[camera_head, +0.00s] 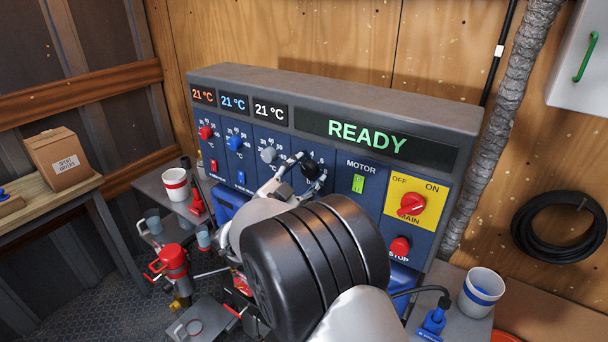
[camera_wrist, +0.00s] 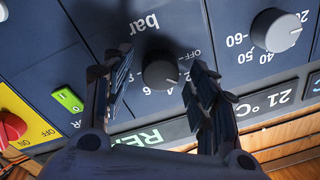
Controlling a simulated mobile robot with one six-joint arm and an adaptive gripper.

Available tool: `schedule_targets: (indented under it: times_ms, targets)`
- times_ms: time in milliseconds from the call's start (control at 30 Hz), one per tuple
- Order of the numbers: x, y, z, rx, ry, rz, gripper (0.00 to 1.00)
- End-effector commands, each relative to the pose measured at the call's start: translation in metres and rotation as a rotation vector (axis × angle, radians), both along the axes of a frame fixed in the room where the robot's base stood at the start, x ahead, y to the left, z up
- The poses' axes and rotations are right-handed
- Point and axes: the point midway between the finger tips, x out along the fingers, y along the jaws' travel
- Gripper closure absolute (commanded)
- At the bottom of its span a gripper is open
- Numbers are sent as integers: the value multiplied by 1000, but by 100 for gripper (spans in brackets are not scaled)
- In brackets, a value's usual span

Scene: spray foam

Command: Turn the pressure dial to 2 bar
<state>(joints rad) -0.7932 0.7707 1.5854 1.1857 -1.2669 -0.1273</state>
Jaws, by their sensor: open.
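The pressure dial is a black round knob (camera_wrist: 160,69) on the blue panel, beside a "bar" label that appears upside down in the wrist view. A digit like 4 and an OFF mark show near it; its pointer setting is not clear. In the head view the dial (camera_head: 311,168) is partly covered by my fingers. My gripper (camera_wrist: 158,78) is open, with one finger on each side of the dial. A gap shows between the dial and the fingers in the wrist view, and I cannot tell whether they touch it.
A grey temperature knob (camera_wrist: 276,30) sits beside the dial. The green motor switch (camera_head: 358,184), red main switch (camera_head: 411,204) and red stop button (camera_head: 400,247) lie to the right. The display (camera_head: 367,137) above reads READY. My arm hides the panel's lower middle.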

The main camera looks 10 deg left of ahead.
Motion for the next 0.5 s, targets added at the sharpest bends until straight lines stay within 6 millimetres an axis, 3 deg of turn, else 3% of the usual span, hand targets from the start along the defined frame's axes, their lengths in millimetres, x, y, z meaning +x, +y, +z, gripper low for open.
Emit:
schedule_targets:
  times_ms: [233,500]
  targets:
    - [-15,6,-1,0,1,3,47]
    - [-70,23,-3,-1,1,5,47]
